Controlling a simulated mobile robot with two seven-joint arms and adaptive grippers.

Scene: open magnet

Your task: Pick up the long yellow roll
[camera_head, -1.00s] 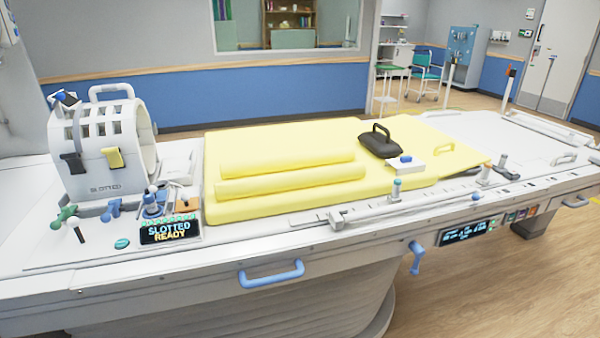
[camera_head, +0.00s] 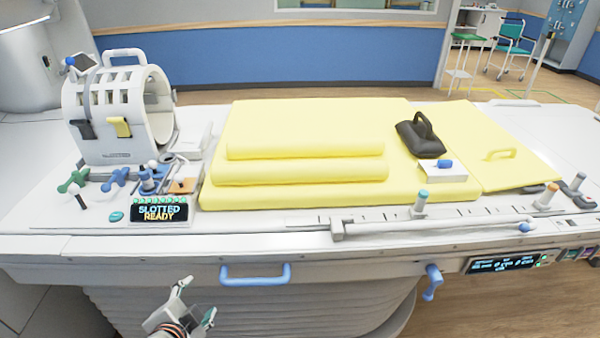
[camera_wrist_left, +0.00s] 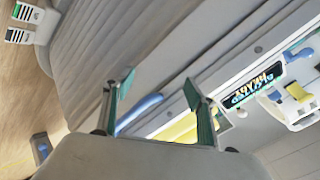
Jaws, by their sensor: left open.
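Two yellow rolls lie side by side on the yellow mat (camera_head: 430,187) of the table. The front roll (camera_head: 300,171) is slightly longer than the back roll (camera_head: 305,148). My left gripper (camera_head: 196,301) is low at the front, below the table's front edge and short of the rolls. It is open and empty. In the left wrist view the two fingers (camera_wrist_left: 158,92) stand apart, with a blue handle and a patch of yellow beyond them. I cannot tell which yellow part that is. My right gripper is not in view.
A white slotted coil (camera_head: 118,118) and a lit display (camera_head: 160,212) stand left of the mat. A black padded block (camera_head: 420,138) and a small white box (camera_head: 443,171) sit right of the rolls. A blue handle (camera_head: 255,275) sticks out from the table's front. A rail (camera_head: 430,229) runs along the right front.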

